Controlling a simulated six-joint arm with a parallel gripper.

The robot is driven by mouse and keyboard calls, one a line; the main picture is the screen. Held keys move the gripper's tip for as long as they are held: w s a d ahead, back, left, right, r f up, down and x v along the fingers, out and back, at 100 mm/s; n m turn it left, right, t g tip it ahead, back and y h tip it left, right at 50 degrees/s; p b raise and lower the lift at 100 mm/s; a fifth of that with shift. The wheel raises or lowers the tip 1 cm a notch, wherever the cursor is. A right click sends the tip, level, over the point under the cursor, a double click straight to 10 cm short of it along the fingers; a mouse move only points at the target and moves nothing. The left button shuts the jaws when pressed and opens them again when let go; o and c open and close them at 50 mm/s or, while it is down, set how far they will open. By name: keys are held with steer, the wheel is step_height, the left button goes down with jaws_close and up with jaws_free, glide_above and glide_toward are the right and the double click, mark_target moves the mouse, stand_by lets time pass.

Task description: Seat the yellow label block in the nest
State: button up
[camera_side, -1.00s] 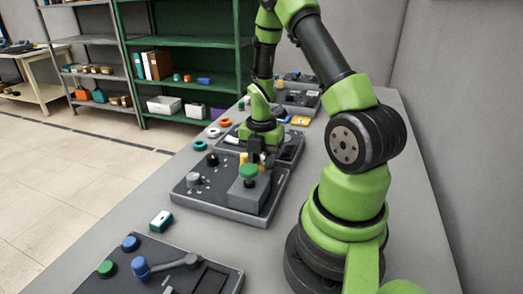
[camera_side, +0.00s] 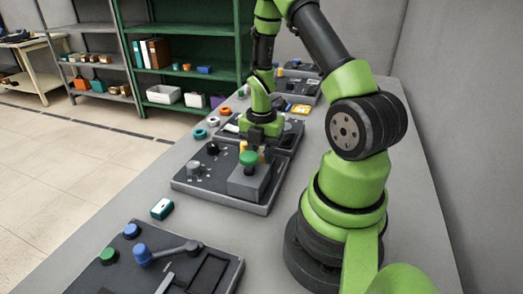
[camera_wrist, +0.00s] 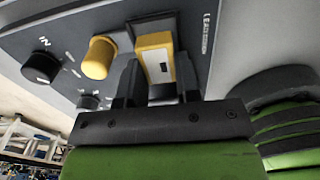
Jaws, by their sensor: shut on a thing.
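The yellow label block (camera_wrist: 155,62), with a white face and a small dark mark, is between the two dark fingers of my gripper (camera_wrist: 157,82) in the wrist view. My gripper is shut on it. In the side view, my gripper (camera_side: 262,133) is low over the middle panel, behind the green button, and a bit of yellow shows below it. The block's far end meets a grey raised part of the panel in the wrist view. I cannot tell whether this is the nest or whether the block touches it.
A yellow knob (camera_wrist: 98,58) stands close left of the fingers, with a black knob (camera_wrist: 41,67) farther left. A green button (camera_side: 249,158) on a grey box stands in front of my gripper. A teal-and-white block (camera_side: 162,209) lies on the bare bench.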

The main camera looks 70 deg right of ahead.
steer(key=shift+f, duration=0.5)
stand_by(0.8)
steer(key=o, duration=1.2)
steer(key=shift+o, duration=0.2)
steer(key=shift+r, duration=0.1)
steer(key=shift+o, duration=1.1)
steer(key=shift+w+d+r, duration=0.15)
steer(key=shift+r, duration=3.3)
